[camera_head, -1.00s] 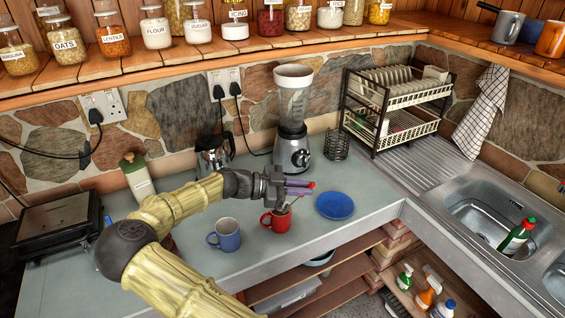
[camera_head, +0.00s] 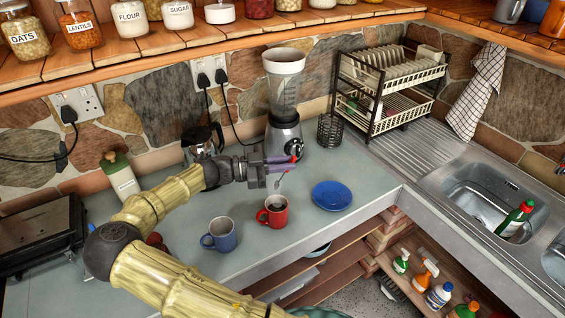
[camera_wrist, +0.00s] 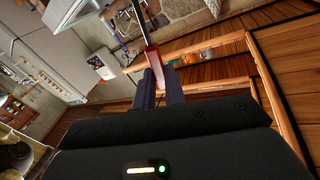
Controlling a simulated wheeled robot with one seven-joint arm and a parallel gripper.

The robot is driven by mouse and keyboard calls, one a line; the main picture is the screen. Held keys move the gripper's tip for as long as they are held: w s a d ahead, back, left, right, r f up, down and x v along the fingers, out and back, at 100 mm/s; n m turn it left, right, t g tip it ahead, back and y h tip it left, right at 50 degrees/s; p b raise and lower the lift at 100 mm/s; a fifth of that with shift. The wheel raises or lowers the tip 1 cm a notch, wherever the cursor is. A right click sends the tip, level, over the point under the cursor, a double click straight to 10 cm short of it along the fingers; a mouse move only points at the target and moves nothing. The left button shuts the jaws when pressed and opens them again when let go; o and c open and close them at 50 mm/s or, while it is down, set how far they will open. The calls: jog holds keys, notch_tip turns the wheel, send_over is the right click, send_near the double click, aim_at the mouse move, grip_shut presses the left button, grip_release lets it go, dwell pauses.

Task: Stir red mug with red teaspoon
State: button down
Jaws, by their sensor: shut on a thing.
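The red mug (camera_head: 268,217) stands upright on the grey counter and has dark contents. My gripper (camera_head: 285,164) is above and behind it in the head view, shut on the red handle of the red teaspoon (camera_head: 280,180). The spoon's metal end hangs down, just above the mug's rim in the picture and apparently clear of it. In the wrist view the spoon's red handle (camera_wrist: 153,60) sits between the fingertips of my gripper (camera_wrist: 157,88).
A blue mug (camera_head: 220,238) stands left of the red mug, and a blue saucer (camera_head: 332,195) lies to its right. A blender (camera_head: 285,115) and a dark wire holder (camera_head: 330,130) stand behind. The counter's front edge is close to the mugs.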

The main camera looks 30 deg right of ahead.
jog(key=s+d+f, duration=0.2)
jog(key=s+f, duration=0.1)
jog(key=f, duration=0.2)
jog(key=shift+w+a+f+b, duration=0.35)
jog(key=shift+w+f+b, duration=0.2)
jog(key=shift+f+b, duration=1)
jog(key=shift+w+a+f+b, duration=0.35)
jog(key=shift+w+f+b, duration=0.15)
jog(key=shift+f+b, duration=1.1)
jog(key=shift+w+a+f+b, duration=0.35)
jog(key=shift+w+f+b, duration=0.2)
jog(key=shift+f+b, duration=1)
jog(key=shift+r, duration=0.15)
